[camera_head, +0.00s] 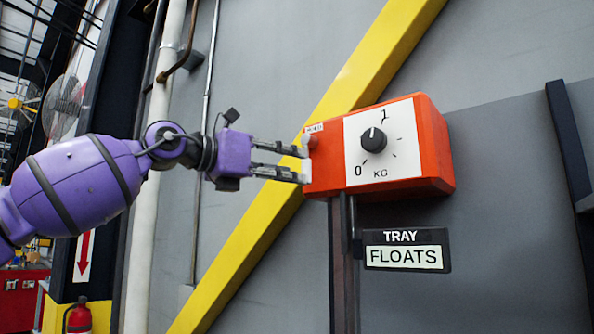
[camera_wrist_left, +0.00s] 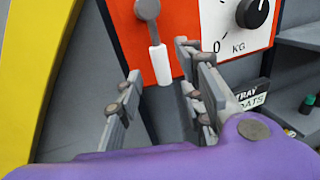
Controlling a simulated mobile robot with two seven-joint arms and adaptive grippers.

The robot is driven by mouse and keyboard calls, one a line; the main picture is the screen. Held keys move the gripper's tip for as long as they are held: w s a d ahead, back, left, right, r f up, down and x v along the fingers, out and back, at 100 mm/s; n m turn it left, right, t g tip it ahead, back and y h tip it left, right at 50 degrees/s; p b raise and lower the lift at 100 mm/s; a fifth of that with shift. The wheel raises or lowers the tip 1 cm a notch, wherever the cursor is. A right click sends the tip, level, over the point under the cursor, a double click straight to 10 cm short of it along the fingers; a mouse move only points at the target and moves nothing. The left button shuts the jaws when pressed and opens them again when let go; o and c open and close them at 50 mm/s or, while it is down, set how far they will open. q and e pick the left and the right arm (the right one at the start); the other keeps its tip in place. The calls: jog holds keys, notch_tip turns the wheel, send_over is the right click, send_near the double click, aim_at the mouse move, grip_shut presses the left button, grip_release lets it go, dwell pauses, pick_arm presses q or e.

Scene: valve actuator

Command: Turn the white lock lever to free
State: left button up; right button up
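In the head view the pivot (camera_head: 309,140) is at the box's left end, and the lever is partly hidden by my fingers. My left gripper (camera_head: 301,163) is open, coming from the left with its fingertips at the box's left edge. In the wrist view the lever shows between the two spread fingers; I cannot tell whether either finger touches it. My right gripper is not in view.
The orange box (camera_head: 432,150) has a white dial plate with a black knob (camera_head: 373,140), marked 0, 1 and KG. A sign (camera_head: 405,250) reading TRAY FLOATS hangs below, beside a dark post (camera_head: 342,270). A yellow diagonal beam (camera_head: 235,245) runs behind. Space left of the box is open.

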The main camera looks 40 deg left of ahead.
pick_arm(q)
jog(key=shift+x, duration=1.45)
jog(key=shift+d, duration=0.1)
grip_shut()
